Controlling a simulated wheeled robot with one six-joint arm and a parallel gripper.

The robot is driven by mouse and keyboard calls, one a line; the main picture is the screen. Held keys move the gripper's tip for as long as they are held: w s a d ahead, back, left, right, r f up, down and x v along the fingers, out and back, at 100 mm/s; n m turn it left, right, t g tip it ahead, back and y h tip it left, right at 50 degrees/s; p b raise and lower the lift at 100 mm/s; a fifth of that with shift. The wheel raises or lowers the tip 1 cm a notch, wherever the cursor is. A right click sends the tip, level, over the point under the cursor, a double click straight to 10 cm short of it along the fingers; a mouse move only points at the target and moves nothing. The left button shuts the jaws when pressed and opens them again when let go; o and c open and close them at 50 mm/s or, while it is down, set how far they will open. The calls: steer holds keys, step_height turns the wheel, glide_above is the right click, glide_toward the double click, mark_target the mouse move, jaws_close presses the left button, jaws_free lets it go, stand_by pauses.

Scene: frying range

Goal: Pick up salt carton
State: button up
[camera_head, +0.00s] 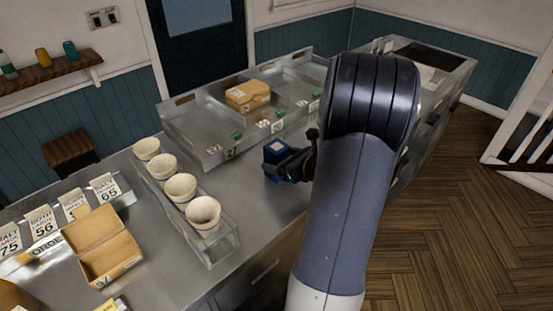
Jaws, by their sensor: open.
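A small dark blue carton with a pale top patch (275,154), which looks like the salt carton, stands on the steel counter near the front of the range. My gripper (285,168) is at the carton's right side, with its dark fingers very close to it. The jaws are open. I cannot tell whether a finger touches the carton or whether the carton is between the fingers. My arm comes from the lower right and hides the counter behind the gripper.
A clear-sided rack (222,250) with several cream cups stands left of the carton. An open cardboard box (112,262) is at lower left, near price cards. A closed cardboard box (247,96) sits on the metal range (190,115) behind. Bare counter (262,205) lies in front of the carton.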

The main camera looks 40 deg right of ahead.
steer(key=shift+x, duration=1.1)
steer(key=shift+r, duration=0.1)
steer(key=c, duration=1.1)
